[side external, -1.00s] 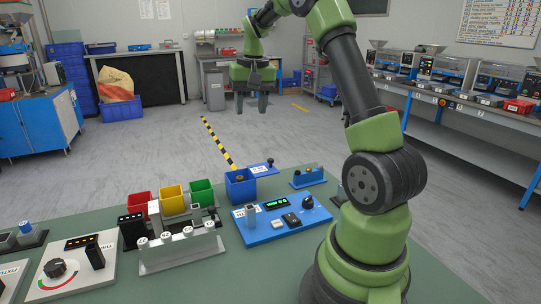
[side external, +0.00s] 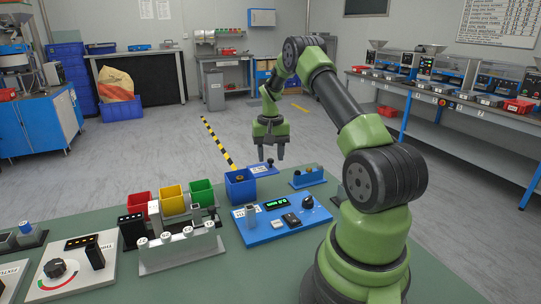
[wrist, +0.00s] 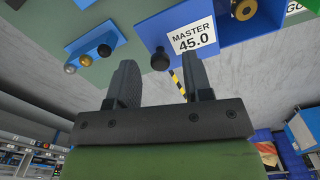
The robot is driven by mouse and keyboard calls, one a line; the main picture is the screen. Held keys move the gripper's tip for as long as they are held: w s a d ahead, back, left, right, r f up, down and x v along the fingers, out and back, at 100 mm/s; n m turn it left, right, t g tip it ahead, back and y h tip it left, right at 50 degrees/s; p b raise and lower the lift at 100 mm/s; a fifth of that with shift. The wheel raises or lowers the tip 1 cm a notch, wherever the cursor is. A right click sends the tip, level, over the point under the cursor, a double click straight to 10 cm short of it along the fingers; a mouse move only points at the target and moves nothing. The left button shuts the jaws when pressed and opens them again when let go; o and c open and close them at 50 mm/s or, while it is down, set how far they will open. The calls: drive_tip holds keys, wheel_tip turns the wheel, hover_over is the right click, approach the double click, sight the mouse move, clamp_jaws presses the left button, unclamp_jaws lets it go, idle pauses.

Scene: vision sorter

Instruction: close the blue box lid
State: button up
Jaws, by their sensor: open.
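The blue box (side external: 240,188) stands open on the green bench, with a brass-coloured round part (wrist: 244,10) inside. Its blue lid (side external: 259,170) is swung back behind it, away from the opening; in the wrist view it bears a label reading MASTER 45.0. A black knob (side external: 270,162) is at the lid's far end. My gripper (side external: 271,157) is open and empty, just above and close to the knob. In the wrist view the knob (wrist: 160,61) appears between the two fingers, beyond their tips. I cannot tell whether they touch it.
Red (side external: 139,203), yellow (side external: 172,200) and green (side external: 201,193) bins stand left of the box. A blue panel with a green display (side external: 281,220) is in front. A small blue stand with round pieces (side external: 308,177) is to the right.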

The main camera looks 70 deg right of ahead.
drive_tip(key=shift+f, duration=0.25)
clamp_jaws()
drive_tip(key=w+a, duration=0.5)
drive_tip(key=shift+w, duration=0.15)
drive_tip(key=shift+a, duration=0.15)
unclamp_jaws()
wheel_tip(320, 180, up, 10)
idle(0.5)
